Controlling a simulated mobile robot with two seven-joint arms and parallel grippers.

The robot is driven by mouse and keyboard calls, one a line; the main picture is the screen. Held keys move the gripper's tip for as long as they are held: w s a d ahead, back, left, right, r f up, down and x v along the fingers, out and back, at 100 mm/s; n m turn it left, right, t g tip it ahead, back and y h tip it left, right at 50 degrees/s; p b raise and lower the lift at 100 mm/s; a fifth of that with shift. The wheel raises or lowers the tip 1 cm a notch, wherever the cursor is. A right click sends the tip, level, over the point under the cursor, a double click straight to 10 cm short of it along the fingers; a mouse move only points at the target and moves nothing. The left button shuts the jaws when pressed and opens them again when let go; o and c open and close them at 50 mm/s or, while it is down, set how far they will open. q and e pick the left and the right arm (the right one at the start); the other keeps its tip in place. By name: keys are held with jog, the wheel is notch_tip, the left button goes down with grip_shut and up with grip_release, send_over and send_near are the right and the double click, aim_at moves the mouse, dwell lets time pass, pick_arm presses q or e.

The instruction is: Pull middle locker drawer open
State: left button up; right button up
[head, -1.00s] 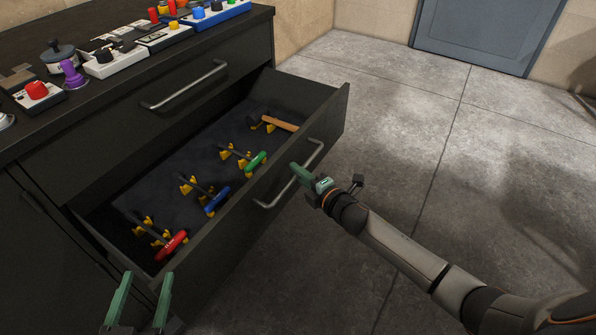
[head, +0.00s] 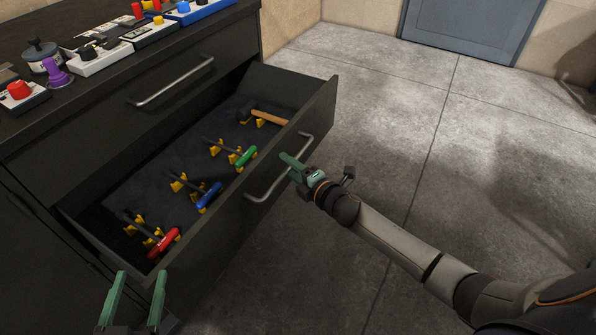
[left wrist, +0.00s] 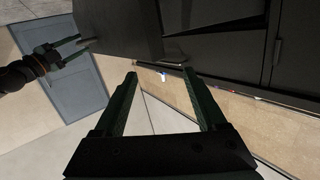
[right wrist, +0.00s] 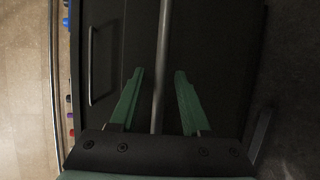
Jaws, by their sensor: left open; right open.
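The middle locker drawer (head: 225,238) is pulled well out of the dark cabinet, its inside showing. Its grey bar handle (head: 273,187) is on the front face. My right gripper (head: 287,163) is at this handle. In the right wrist view the handle bar (right wrist: 162,60) runs between the two parted green fingers (right wrist: 158,95), with a gap on each side. My left gripper (head: 138,290) is open and empty, in front of the cabinet at the lower left. In the left wrist view its fingers (left wrist: 162,85) are apart with nothing between them.
The drawer holds a hammer (head: 268,117) and tools with green (head: 246,156), blue (head: 209,197) and red (head: 164,241) handles on yellow holders. A closed drawer with a handle (head: 172,83) is above. Control boxes stand on the cabinet top. The floor (head: 400,150) at right is clear.

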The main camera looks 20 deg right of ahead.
jog(key=shift+s+d, duration=0.1)
jog(key=shift+s, duration=0.3)
jog(key=p+v, duration=0.1)
jog(key=v, duration=0.3)
jog(key=shift+r, duration=0.1)
pick_arm(q)
jog(key=s+f+n+g+y+p, duration=0.1)
jog(key=s+f+g, duration=0.5)
jog(key=f, duration=0.7)
jog(key=shift+s+n, duration=0.3)
jog(key=shift+s, duration=0.05)
pick_arm(e)
jog(key=v, duration=0.7)
jog(key=shift+s, duration=0.3)
pick_arm(q)
jog(key=shift+f, duration=0.1)
